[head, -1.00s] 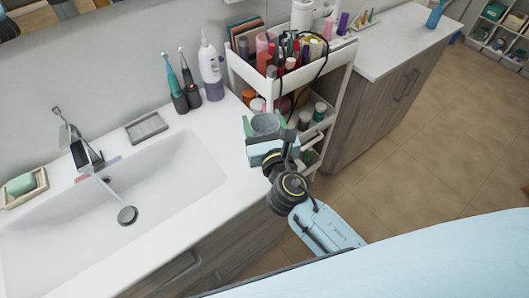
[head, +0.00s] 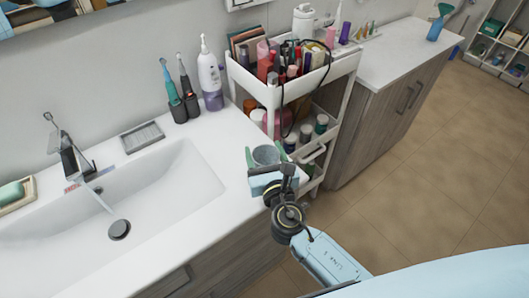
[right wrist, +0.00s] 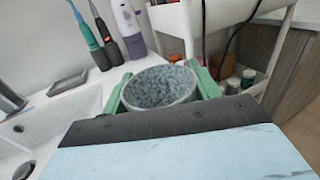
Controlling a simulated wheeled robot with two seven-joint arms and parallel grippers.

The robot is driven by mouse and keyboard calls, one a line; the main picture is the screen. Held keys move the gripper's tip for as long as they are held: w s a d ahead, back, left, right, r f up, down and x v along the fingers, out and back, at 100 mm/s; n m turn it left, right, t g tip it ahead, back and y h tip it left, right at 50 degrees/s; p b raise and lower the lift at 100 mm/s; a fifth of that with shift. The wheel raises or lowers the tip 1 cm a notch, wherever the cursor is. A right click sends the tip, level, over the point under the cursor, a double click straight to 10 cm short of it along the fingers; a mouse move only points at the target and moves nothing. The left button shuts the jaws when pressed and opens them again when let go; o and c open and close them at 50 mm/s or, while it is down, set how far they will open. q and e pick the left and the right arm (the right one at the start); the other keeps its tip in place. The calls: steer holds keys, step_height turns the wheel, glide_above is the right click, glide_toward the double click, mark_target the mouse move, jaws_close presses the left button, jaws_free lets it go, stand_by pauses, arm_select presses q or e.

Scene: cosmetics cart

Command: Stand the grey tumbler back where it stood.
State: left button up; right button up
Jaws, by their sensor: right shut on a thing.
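The grey tumbler (head: 266,155) has a speckled inside and is held upright between the green fingers of my right gripper (head: 264,157). In the right wrist view the tumbler (right wrist: 160,88) sits between the two fingertips, its open mouth facing up. In the head view the gripper is over the right end of the white counter (head: 222,135), near the cart. The tumbler's base is hidden by the gripper, so I cannot tell whether it touches the counter. My left gripper does not show.
A white cart (head: 292,92) full of cosmetics stands just beyond the gripper, with a black cable (head: 282,105) hanging down. Counter between is clear.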

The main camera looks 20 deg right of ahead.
steer(key=o, duration=1)
steer(key=s, duration=0.8)
steer(key=s+b, duration=0.1)
steer(key=s, duration=0.3)
steer(key=shift+a+r, duration=0.2)
steer(key=shift+a, duration=0.1)
